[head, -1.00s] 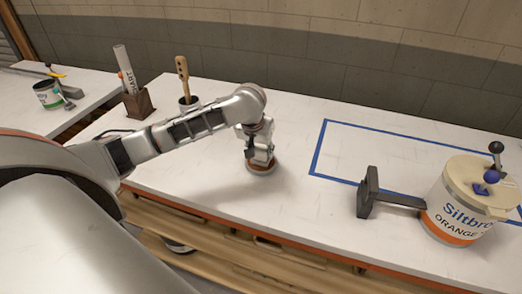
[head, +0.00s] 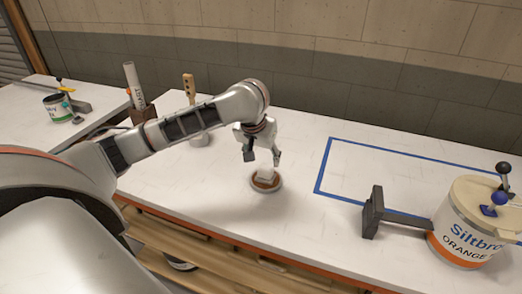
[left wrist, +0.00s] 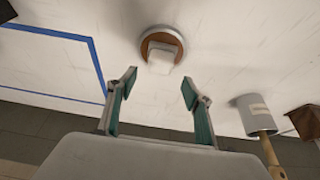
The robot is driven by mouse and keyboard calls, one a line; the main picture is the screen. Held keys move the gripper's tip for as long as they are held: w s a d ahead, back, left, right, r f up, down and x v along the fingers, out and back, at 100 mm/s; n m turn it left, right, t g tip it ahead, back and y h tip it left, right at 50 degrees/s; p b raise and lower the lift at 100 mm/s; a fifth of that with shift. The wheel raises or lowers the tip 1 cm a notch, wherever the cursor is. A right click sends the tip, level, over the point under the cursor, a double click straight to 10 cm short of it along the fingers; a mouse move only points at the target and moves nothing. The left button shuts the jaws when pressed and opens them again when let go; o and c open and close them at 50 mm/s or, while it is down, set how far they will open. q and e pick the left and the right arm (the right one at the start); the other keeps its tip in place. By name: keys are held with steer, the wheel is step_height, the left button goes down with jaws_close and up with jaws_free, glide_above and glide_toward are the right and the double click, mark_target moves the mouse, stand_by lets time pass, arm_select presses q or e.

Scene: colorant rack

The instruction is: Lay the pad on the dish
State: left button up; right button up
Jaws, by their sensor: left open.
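The dish (head: 259,186) is a small round brown dish with a pale rim, standing on the white table. The white pad (head: 266,173) lies on the dish, looking slightly tilted and off to one side. In the left wrist view the pad (left wrist: 163,55) covers part of the dish (left wrist: 148,38). My left gripper (head: 262,161) is above the pad, open, fingers apart and pointing down. The wrist view shows the open left gripper (left wrist: 158,82) holding nothing, with the pad beyond its fingertips. My right gripper is not in view.
Blue tape (head: 318,180) marks a rectangle right of the dish. A dark bracket (head: 373,212) and an orange-labelled bucket (head: 462,235) stand further right. A grey cup (left wrist: 254,115) with a wooden-handled tool is behind my left arm. The table around the dish is mostly clear.

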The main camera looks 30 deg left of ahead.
arm_select(q)
steer(key=v, duration=0.4)
steer(key=shift+s+r, duration=0.1)
steer(key=shift+r, duration=0.1)
stand_by(0.4)
